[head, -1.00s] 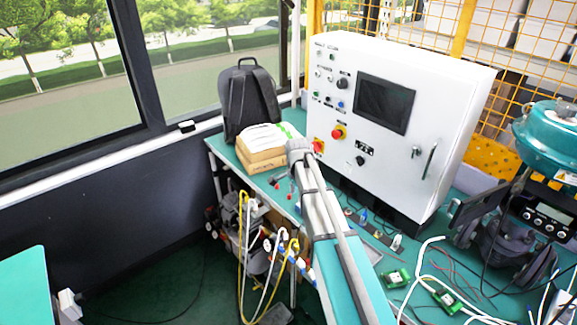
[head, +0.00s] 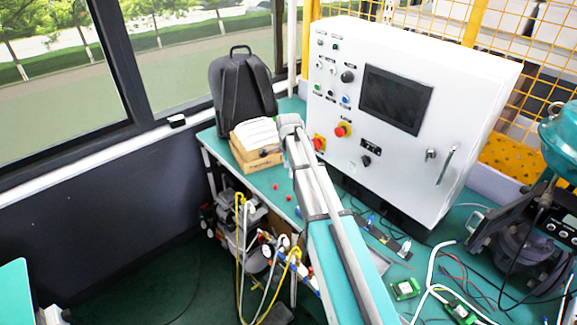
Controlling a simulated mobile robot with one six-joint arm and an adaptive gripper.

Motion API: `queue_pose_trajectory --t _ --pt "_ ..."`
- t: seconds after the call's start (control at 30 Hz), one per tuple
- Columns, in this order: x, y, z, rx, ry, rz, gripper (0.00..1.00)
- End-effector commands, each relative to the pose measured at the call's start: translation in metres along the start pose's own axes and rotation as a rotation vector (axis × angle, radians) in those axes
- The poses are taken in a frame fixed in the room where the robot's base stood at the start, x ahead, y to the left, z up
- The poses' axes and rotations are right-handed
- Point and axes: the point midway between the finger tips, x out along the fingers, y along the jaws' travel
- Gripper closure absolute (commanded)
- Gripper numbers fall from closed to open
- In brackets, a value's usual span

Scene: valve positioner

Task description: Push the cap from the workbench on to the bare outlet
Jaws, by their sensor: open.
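Two small red pieces, probably caps, lie on the green workbench (head: 258,181) left of my arm: one red piece (head: 276,186) and a second red piece (head: 289,198) nearer the front edge. They are too small to tell their shape. My arm reaches up from the bottom of the head view across the bench, its upper end in front of the white cabinet. My gripper does not show; the arm may hide it. I cannot make out which outlet is bare.
A white control cabinet (head: 398,190) stands behind my arm. A backpack (head: 242,95) and a carton (head: 256,157) stand at the bench's far left. Below the bench is equipment with yellow and white hoses (head: 240,240). Green circuit boards (head: 405,289) and cables lie at right.

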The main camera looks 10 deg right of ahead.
Motion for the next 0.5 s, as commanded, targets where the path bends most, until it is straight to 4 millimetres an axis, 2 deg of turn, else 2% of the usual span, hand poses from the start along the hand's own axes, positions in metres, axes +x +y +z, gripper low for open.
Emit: queue_pose_trajectory --t 0.5 --pt "0.0043 0.0002 -0.0008 0.000 0.000 0.000 0.35"
